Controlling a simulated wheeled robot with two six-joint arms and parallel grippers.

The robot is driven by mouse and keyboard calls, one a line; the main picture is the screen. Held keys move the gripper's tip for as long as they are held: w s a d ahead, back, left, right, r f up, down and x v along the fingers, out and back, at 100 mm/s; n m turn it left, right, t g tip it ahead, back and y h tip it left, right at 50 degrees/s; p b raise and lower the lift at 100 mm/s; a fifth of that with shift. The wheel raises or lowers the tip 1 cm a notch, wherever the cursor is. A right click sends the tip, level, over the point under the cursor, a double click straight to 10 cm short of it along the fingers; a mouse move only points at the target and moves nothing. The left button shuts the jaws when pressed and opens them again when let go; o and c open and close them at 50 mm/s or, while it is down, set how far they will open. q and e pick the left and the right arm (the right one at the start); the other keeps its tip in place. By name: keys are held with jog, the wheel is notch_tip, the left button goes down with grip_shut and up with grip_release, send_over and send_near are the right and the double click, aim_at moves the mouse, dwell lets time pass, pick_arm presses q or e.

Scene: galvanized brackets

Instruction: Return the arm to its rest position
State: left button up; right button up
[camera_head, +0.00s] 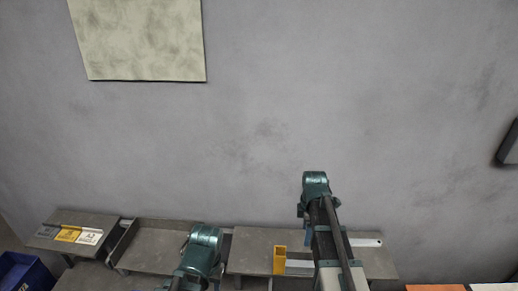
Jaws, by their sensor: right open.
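My right arm rises from the bottom of the head view, right of centre, with a teal joint at its top in front of the grey wall. My right gripper (308,238) shows only as a small part beside and partly behind the arm links, above the grey bench (250,253). It is open, and I see nothing between its fingers. My left arm shows as a teal joint at the bottom, left of centre; its gripper is not seen.
Yellow and white labelled items (78,235) sit at the left. A blue bin (22,274) stands lower left.

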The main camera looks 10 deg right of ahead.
jog(key=s+a+f+m+b, duration=0.2)
jog(key=s+a+m, duration=0.3)
jog(key=a, duration=0.6)
jog(key=s+a+f+m+h+b, duration=0.1)
jog(key=s+a+f+m+b, duration=0.2)
jog(key=s+a+m, duration=0.3)
jog(key=s+a, duration=0.4)
jog(key=shift+s+a+f+b, duration=0.2)
jog(key=shift+s+a+b, duration=0.1)
jog(key=shift+a, duration=0.05)
